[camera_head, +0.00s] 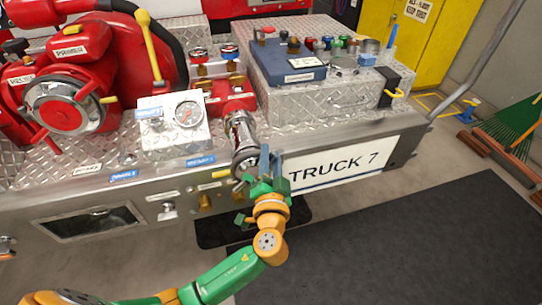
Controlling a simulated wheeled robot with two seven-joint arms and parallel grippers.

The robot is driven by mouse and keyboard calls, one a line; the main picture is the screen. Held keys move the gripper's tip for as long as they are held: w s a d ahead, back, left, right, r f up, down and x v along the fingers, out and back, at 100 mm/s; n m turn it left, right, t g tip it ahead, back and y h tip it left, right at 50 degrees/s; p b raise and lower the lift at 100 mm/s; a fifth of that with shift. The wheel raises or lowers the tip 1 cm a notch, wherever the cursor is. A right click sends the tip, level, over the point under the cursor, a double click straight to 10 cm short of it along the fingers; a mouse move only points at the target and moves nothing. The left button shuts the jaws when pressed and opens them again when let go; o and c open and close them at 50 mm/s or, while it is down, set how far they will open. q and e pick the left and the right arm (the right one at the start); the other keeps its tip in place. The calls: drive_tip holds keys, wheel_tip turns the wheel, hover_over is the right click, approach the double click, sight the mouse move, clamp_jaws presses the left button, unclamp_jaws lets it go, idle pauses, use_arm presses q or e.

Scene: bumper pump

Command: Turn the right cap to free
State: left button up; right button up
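A chrome cylinder (242,138) with a rounded silver end projects from the red fitting (231,98) at the truck's front edge. It looks like the right cap, though its end is partly hidden by my gripper. My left gripper (268,165), green and blue on an orange wrist, is at the lower right of that end. I cannot tell whether it touches the cap or how far its fingers are apart. My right gripper is not in view.
A red pump with a large silver cap (65,105) stands at the left. A white gauge panel (173,122) is left of the chrome cylinder. The TRUCK 7 sign (335,165) is on the bumper front, right of my gripper. A dark mat (400,245) covers the clear floor.

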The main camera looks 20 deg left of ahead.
use_arm(q)
clamp_jaws()
idle(1.2)
